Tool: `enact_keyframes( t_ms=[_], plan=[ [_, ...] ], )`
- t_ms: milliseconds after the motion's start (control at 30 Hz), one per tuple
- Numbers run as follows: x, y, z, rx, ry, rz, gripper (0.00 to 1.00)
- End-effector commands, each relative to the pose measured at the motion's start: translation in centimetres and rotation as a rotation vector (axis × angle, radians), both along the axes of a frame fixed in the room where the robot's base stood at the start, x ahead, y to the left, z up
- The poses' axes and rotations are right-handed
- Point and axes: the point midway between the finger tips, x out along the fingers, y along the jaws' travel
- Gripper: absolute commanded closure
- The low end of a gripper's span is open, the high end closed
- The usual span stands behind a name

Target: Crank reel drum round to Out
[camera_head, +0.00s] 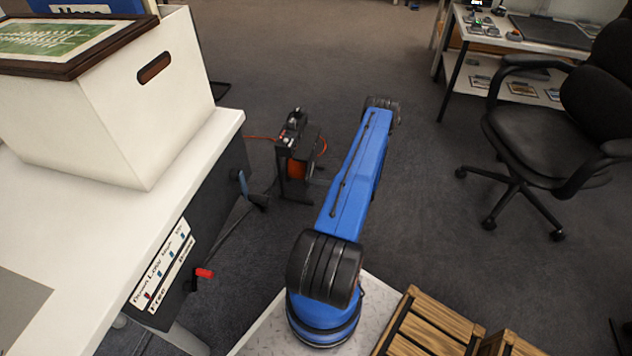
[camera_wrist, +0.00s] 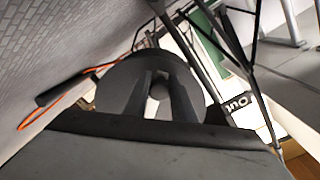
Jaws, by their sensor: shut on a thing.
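A pale strip to the right carries the word "Out" (camera_wrist: 238,103). In the head view a reel on a dark stand with orange cable (camera_head: 298,167) is on the floor left of my blue arm. My gripper cannot be made out there. The drum's exact turn cannot be told.
A white desk (camera_head: 90,240) with a white box (camera_head: 150,110) stands at left, a red-ended lever (camera_head: 204,273) at its side. Wooden crates (camera_head: 430,325) are at the lower right. An office chair (camera_head: 545,130) stands right.

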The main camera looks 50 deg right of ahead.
Motion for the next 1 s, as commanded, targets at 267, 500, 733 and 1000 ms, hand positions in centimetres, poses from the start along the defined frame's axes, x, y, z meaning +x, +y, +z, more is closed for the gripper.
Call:
enact_keyframes(
  t_ms=[267,500,733,1000],
  plan=[
    [0.15,-0.51,-0.77,-0.103,-0.042,0.0,1.0],
    [0.21,-0.67,-0.92,-0.131,-0.054,0.0,1.0],
    [0.23,-0.7,-0.92,-0.134,-0.054,0.0,1.0],
    [0.24,-0.71,-0.89,-0.133,-0.054,-0.001,0.58]
  ],
)
